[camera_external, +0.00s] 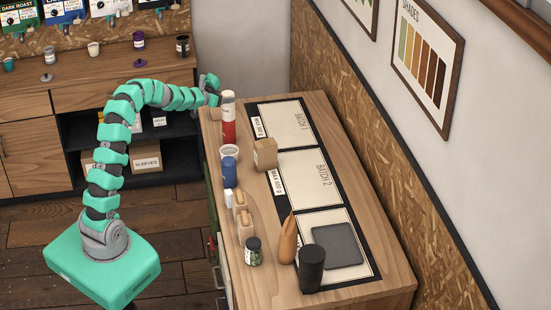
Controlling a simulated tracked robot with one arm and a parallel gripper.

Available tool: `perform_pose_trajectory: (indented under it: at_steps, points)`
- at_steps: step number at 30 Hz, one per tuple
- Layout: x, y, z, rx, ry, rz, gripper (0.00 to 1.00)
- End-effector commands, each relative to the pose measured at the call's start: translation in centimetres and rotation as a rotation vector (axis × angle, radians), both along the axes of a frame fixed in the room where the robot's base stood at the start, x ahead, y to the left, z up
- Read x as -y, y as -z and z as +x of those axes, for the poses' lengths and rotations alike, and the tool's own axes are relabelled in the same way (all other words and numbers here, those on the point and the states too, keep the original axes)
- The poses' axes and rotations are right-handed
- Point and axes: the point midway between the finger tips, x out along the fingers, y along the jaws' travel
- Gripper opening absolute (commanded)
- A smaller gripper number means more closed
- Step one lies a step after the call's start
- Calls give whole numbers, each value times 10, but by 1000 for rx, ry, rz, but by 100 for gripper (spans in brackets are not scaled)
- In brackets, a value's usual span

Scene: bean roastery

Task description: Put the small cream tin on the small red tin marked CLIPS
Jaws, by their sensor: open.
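A red cylinder (229,132) stands near the far left corner of the wooden counter. A pale, cream-white cylinder (228,106) shows directly above it, upright and in line with it. I cannot tell whether these are two stacked tins or one container, and no CLIPS marking is readable. My gripper (213,92) is just left of the pale cylinder, at about its height. Its jaws are open; the fingers are small and partly hidden, so I cannot tell whether they touch it.
A white cup (229,151), a blue cylinder (229,172) and wooden-topped jars (245,226) line the counter's left edge. A cardboard box (265,154) stands by the BATCH mats (308,176). A green-filled jar (254,252), brown bottle (288,243) and black canister (312,270) stand nearer.

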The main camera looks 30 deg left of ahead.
Motion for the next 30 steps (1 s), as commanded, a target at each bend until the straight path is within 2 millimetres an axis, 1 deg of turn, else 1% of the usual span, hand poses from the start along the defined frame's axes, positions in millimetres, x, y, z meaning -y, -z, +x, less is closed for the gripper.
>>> perform_pose_trajectory:
  at_steps: [1,9,15,21,27,29,30]
  points:
    - [-1,-3,-7,1,0,0,74]
    - [-6,-16,-38,0,0,0,74]
    - [-9,-22,-54,-1,-1,1,74]
    - [-9,-25,-60,0,1,2,74]
    - [-9,-25,-60,-1,0,1,74]
    - [-9,-28,-60,2,-2,4,74]
    - [-10,-33,-60,6,-6,7,74]
